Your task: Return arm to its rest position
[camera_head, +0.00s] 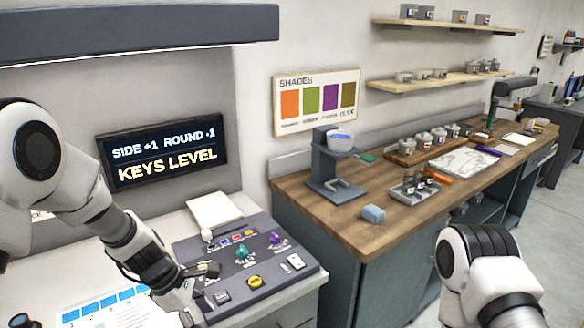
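My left arm (105,215) comes in from the left and reaches down to the front left corner of a dark control panel (215,250). My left gripper (203,292) is at that panel's left edge, over or beside it. Its fingers are small and partly hidden, and I cannot tell whether they are open or shut or touch anything. My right arm (487,275) shows at the bottom right, in front of the wooden bench. Its gripper is below the picture.
The panel carries knobs, a yellow button (255,282) and switches. A screen (163,153) reads "SIDE +1 ROUND -1 KEYS LEVEL".

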